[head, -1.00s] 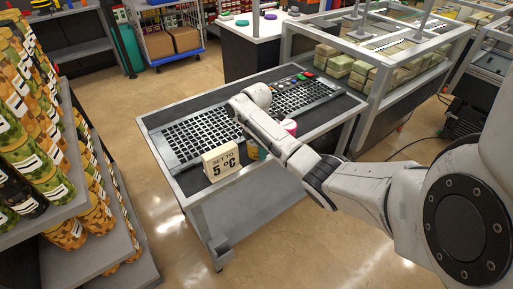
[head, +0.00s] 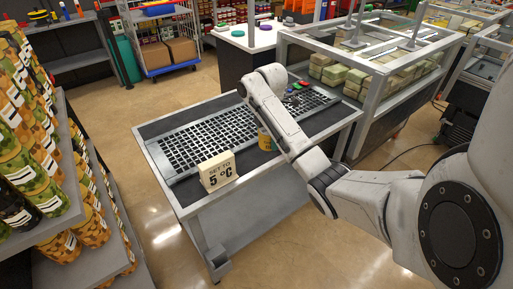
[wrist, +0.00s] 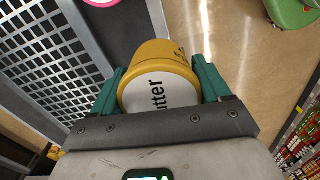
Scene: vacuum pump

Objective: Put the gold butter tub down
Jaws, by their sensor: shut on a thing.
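The gold butter tub (wrist: 155,62) has a white label face with "utter" readable. In the wrist view it lies between the two teal fingers of my gripper (wrist: 158,82), which is shut on it. In the head view the tub (head: 265,140) shows as a small gold and teal patch left of my forearm, in front of the table's dark grid (head: 215,140). My forearm hides part of it. I cannot tell whether the tub touches the table.
A "SET TO 5 °C" sign (head: 218,172) stands at the table's front edge (head: 245,178). A pink-rimmed round thing (wrist: 98,2) lies beyond the tub. Shelves of patterned cans (head: 35,160) stand at left.

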